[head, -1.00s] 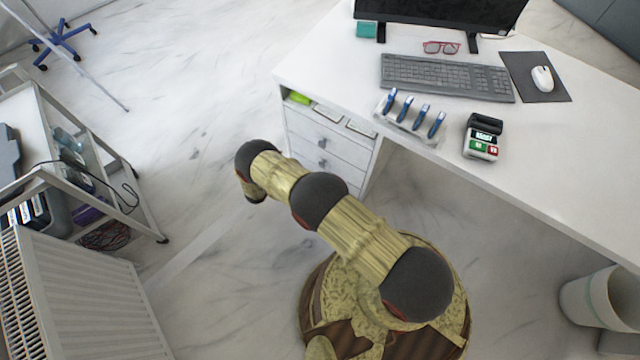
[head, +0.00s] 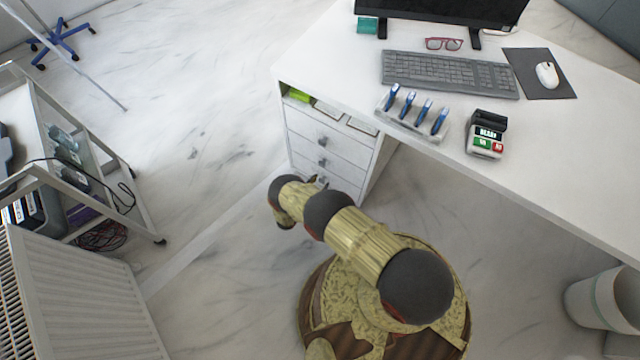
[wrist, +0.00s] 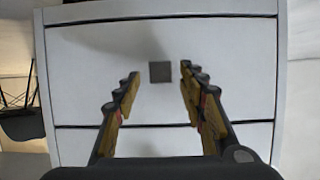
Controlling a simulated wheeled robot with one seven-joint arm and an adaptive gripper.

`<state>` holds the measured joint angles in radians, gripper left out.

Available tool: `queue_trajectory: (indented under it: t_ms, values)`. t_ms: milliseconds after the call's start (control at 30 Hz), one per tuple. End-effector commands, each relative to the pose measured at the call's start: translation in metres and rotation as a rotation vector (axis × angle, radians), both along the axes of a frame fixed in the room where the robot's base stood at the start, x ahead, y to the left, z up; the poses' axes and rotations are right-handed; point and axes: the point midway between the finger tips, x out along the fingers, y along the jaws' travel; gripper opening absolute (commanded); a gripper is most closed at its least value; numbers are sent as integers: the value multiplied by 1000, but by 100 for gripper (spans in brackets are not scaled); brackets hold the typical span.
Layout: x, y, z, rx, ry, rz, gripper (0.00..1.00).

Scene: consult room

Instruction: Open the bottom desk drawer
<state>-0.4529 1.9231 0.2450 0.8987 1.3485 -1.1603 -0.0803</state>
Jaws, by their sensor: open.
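The white desk drawer unit (head: 335,150) stands under the left end of the desk, its stacked drawers shut. Two grey knobs show on the upper fronts; the bottom drawer (head: 345,187) is partly hidden by my arm. In the wrist view, a white drawer front (wrist: 90,60) fills the middle, with a dark square knob (wrist: 160,72) on it. My gripper (wrist: 160,70) is open and faces this front. Its two fingertips appear on either side of the knob, with gaps to both. I cannot tell how far off it is. In the head view my gripper (head: 320,182) is mostly hidden by my wrist.
The desk top (head: 330,60) holds a keyboard (head: 450,75), a rack of blue-tipped items (head: 415,112) and a card terminal (head: 487,134). A trolley (head: 85,175) and radiator (head: 85,300) stand left. A bin (head: 600,300) is at right. Floor left of the drawers is clear.

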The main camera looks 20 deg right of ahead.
Motion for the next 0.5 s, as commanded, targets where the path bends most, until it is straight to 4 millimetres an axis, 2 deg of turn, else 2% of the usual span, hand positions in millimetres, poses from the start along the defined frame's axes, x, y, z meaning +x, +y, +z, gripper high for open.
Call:
queue_trajectory:
  t_ms: [133,400,500]
  values:
    - [6,-7,-4,1,-1,-2,41]
    - [8,-7,-3,1,-1,1,41]
    - [8,-7,-3,1,-1,1,36]
